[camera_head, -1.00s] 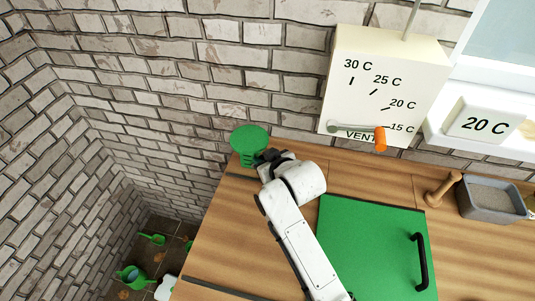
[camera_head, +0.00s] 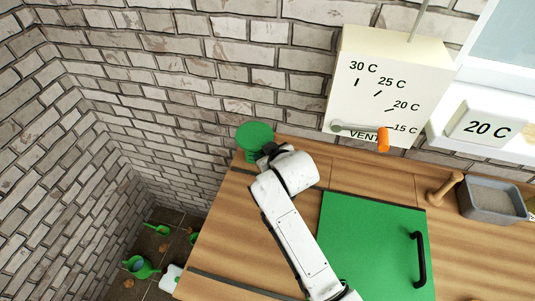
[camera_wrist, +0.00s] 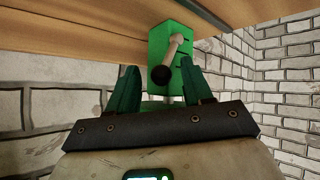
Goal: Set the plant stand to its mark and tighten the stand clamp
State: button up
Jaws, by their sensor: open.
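The green plant stand (camera_head: 255,135), with a round top, is at the far left corner of the wooden counter in the head view. In the wrist view a green clamp block (camera_wrist: 180,82) sits against the underside of the wood. Its grey lever (camera_wrist: 174,46) ends in a dark round knob (camera_wrist: 161,75). My gripper (camera_wrist: 158,72) is open, its two green fingers on either side of the knob in the picture; I cannot tell whether they touch it. In the head view my wrist hides the fingers and the clamp. No mark for the stand is clear.
A green panel with a black handle (camera_head: 419,260) covers the counter's middle. A wooden peg (camera_head: 444,188) and a grey tray (camera_head: 491,200) are at the right. A vent dial box (camera_head: 390,85) with an orange-tipped lever is on the wall. Floor items lie lower left.

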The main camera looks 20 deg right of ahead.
jog(key=b+v, duration=0.1)
jog(key=v, duration=0.9)
jog(key=shift+s+r, duration=0.25)
jog(key=shift+r, duration=0.05)
jog(key=shift+a+f, duration=0.1)
jog(key=shift+a, duration=0.05)
